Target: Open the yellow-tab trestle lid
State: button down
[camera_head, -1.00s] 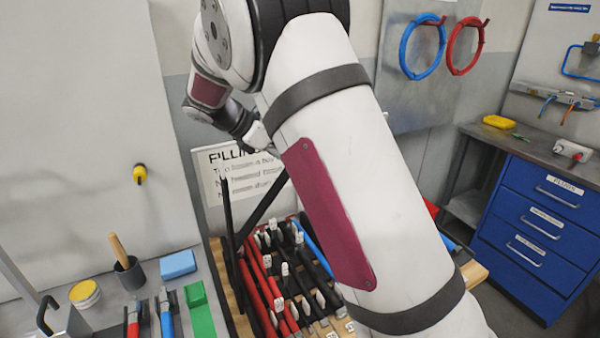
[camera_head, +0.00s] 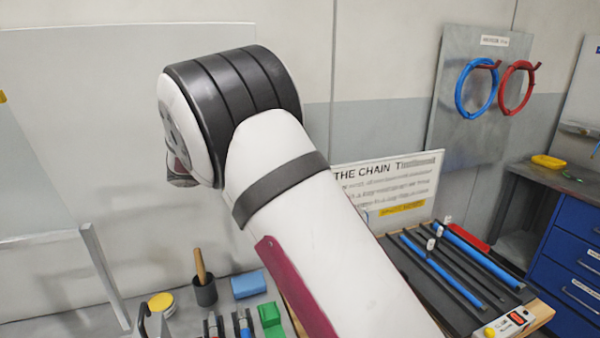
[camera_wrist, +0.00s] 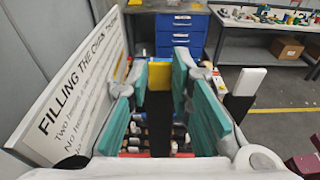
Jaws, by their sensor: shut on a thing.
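In the wrist view, the teal-padded fingers of my gripper (camera_wrist: 160,70) are shut on the yellow tab (camera_wrist: 160,80), which sits between their far ends. A dark strip (camera_wrist: 160,106) runs from below the tab toward the camera; it may be the lid's edge. In the head view, the trestle (camera_head: 465,285) shows only its right part, with blue and black bars on a dark surface. My arm covers its left part, my gripper and the tab. I cannot tell how far the lid is open.
The instruction sign (camera_wrist: 75,95) stands close on the left in the wrist view, beside my fingers. Blue drawers (camera_wrist: 180,35) stand beyond. In the head view, a cup with a wooden handle (camera_head: 205,291), a blue block (camera_head: 248,285) and a green block (camera_head: 270,316) stand left of my arm.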

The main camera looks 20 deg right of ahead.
jog(key=shift+a+f, duration=0.35)
jog(key=c, duration=1.4)
grip_release()
jog(key=shift+c, duration=0.2)
jog(key=shift+r, duration=0.15)
jog(key=a+r, duration=0.2)
jog(key=a, duration=0.9)
jog(key=shift+a, duration=0.35)
